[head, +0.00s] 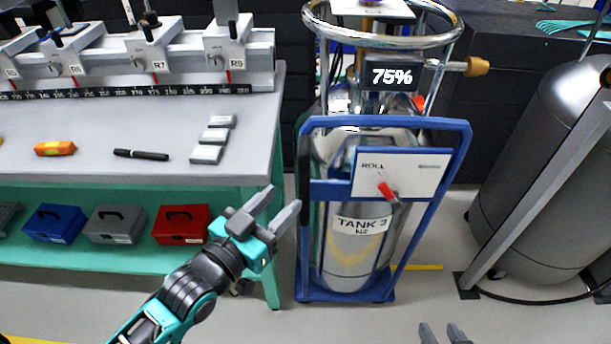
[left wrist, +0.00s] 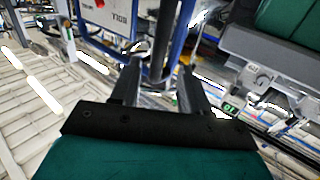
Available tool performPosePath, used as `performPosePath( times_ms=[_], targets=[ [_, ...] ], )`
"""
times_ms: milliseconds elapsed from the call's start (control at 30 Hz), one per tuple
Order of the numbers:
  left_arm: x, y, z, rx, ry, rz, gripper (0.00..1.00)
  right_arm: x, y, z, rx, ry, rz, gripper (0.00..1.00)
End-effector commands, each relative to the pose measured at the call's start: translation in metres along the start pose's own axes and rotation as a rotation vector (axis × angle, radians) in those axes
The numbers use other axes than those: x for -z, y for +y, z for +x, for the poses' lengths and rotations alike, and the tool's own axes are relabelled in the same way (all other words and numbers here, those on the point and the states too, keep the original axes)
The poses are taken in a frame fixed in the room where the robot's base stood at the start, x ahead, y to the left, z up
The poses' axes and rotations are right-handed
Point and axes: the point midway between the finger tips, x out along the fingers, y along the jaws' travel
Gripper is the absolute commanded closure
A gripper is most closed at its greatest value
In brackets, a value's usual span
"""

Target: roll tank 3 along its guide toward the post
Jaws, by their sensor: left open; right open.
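A white ROLL panel (head: 425,172) with a red-tipped lever (head: 388,193) is on the frame's front, and a display above reads 75%. The ROLL panel also shows, tilted, in the left wrist view (left wrist: 106,14). My left gripper (head: 280,207) is open and empty, left of the blue frame and apart from the lever. Its fingers also show in the left wrist view (left wrist: 158,88). My right gripper (head: 443,334) shows only its fingertips at the bottom edge, open, below the frame.
A grey-topped bench (head: 130,110) with teal legs is on the left, holding a rail, a pen and small blocks. Toolboxes (head: 180,224) sit on its lower shelf. A large grey tank (head: 535,170) and a slanted post (head: 545,190) stand right. Floor between is mostly clear.

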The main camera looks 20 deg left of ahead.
Motion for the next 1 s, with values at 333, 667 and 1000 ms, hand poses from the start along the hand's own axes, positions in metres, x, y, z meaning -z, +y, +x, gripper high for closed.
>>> performPosePath(
  times_ms=[333, 667, 1000],
  targets=[
    [0.000, 0.000, 0.059, 0.000, 0.002, -0.001, 0.54, -0.003, -0.002, 0.004, 0.005, -0.004, 0.002, 0.56],
    [-0.001, 0.000, 0.081, 0.000, -0.001, -0.001, 0.54, 0.005, -0.003, 0.007, 0.006, 0.016, 0.006, 0.56],
    [-0.001, 0.000, 0.081, 0.000, -0.002, 0.000, 0.64, 0.006, -0.003, 0.007, 0.006, 0.017, 0.009, 0.56]
  ],
)
